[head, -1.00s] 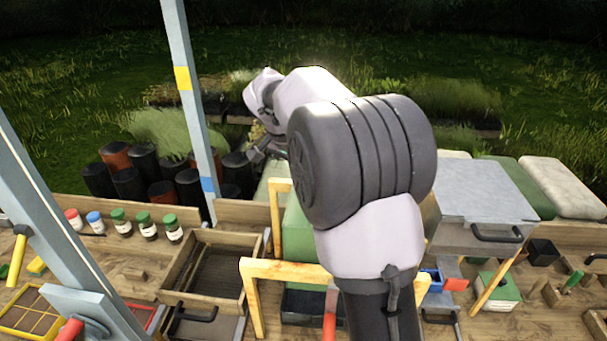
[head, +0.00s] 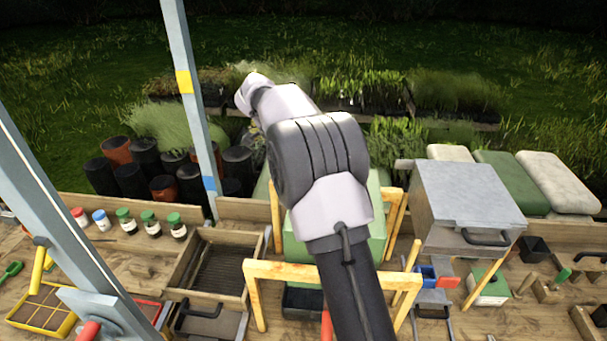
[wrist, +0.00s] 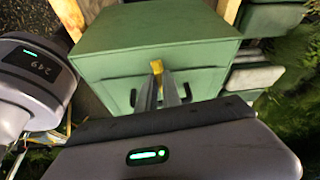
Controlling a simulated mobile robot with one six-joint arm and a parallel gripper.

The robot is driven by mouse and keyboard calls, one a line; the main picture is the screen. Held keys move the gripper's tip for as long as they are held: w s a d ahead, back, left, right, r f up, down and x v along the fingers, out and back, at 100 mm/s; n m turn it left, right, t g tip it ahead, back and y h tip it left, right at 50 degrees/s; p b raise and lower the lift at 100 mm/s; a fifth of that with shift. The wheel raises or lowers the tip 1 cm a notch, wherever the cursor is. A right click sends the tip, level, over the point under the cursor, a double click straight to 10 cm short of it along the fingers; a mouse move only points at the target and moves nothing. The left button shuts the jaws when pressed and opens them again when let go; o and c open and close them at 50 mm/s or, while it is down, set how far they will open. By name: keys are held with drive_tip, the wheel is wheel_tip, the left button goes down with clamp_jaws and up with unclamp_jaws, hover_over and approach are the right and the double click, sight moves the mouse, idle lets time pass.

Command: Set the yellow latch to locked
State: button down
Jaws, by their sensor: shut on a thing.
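In the wrist view a green box (wrist: 135,40) fills the upper middle, with dark handles on its front. The small yellow latch (wrist: 157,66) is at the top edge of that front. My gripper (wrist: 162,80) is shut on the latch, its fingers hiding much of it, so I cannot tell its setting. In the head view a green box (head: 377,215) stands within a wooden frame, partly behind my arm. My gripper and the latch are hidden there.
Wooden frame bars (head: 285,271) stand close around the green box. A grey metal box (head: 465,195) is to its right. A wooden tray (head: 208,270) and several small jars (head: 150,222) are at left. A blue-grey post (head: 192,100) rises left of my arm.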

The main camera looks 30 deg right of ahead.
drive_tip(key=shift+r+m+g+p, duration=0.1)
drive_tip(key=shift+m+g+p, duration=0.3)
drive_tip(key=shift+m, duration=0.4)
drive_tip(key=c, duration=1.5)
unclamp_jaws()
drive_tip(key=p+v, duration=0.3)
drive_tip(key=v, duration=0.2)
drive_tip(key=p+v, duration=0.4)
drive_tip(key=v, duration=0.2)
drive_tip(key=p+v, duration=0.3)
drive_tip(key=v, duration=0.3)
drive_tip(key=shift+s+d+r, duration=0.1)
drive_tip(key=shift+d+r, duration=0.1)
drive_tip(key=shift+r, duration=0.05)
